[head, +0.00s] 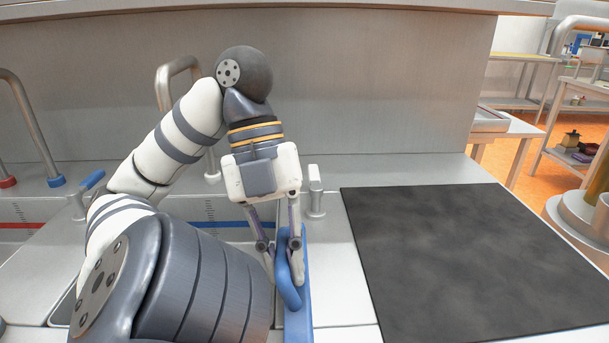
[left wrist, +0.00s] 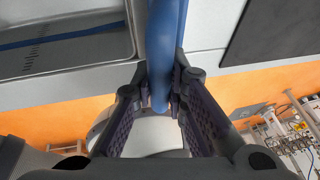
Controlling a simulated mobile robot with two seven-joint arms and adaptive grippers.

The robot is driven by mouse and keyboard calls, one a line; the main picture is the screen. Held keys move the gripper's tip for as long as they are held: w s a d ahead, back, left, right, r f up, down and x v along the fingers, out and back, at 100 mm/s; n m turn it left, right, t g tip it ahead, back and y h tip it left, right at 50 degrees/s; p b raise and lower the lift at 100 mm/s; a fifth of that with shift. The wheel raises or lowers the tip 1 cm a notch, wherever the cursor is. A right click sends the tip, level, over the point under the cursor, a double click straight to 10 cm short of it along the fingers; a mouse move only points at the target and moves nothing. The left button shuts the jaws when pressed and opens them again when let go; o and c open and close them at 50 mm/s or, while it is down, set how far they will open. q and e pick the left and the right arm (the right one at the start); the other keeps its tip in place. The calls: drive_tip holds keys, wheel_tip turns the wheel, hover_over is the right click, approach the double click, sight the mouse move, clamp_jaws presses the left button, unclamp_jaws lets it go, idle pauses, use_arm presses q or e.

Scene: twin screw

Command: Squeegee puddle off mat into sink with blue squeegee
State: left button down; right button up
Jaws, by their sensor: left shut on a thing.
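The blue squeegee (head: 304,318) is in my left gripper (head: 281,268), whose fingers are shut on its handle. It stands over the light counter strip between the sink and the mat. In the left wrist view the blue squeegee (left wrist: 165,45) runs up from between the fingertips (left wrist: 160,88). The black mat (head: 470,255) lies flat to the right of the gripper, apart from it. Its surface looks mottled, and I cannot make out a clear puddle edge. The steel sink (head: 228,212) is to the left, partly hidden by my left arm. My right gripper is out of view.
A steel backsplash (head: 390,90) rises behind the counter. A small faucet-like post (head: 315,195) stands just behind the gripper. Curved taps (head: 35,125) stand at the left. Shelves (head: 575,110) and an orange floor lie beyond the right edge. Above the mat is clear.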

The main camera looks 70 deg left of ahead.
use_arm(q)
drive_tip(key=shift+d+r, duration=0.15)
drive_tip(key=shift+r, duration=1.7)
drive_tip(key=shift+d+r, duration=0.15)
drive_tip(key=shift+r, duration=1.65)
